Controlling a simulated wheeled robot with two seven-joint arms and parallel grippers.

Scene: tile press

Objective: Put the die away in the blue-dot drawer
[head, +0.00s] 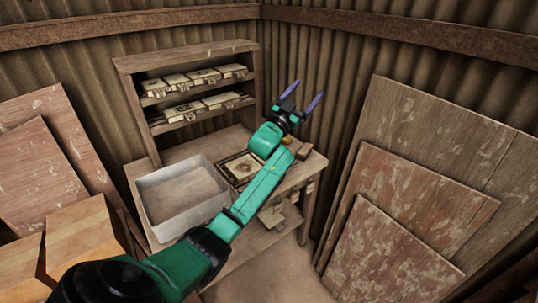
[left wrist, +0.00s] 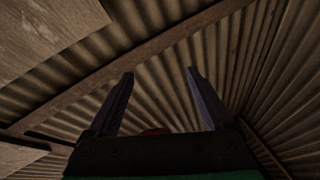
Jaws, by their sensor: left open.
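My left gripper (head: 303,96) is raised above the back right of the bench, its two purple-grey fingers apart and empty. Pale drawer-like parts (head: 271,216) show under the bench top, partly behind the arm. I cannot make out a blue dot. My right gripper is not in view.
A grey metal tray (head: 157,181) sits at the bench's left. A shelf rack (head: 187,60) behind holds several patterned boxes. A small brown block (head: 304,151) lies at the bench's right end. Wooden panels (head: 420,145) lean right; cardboard boxes (head: 82,232) stand at left.

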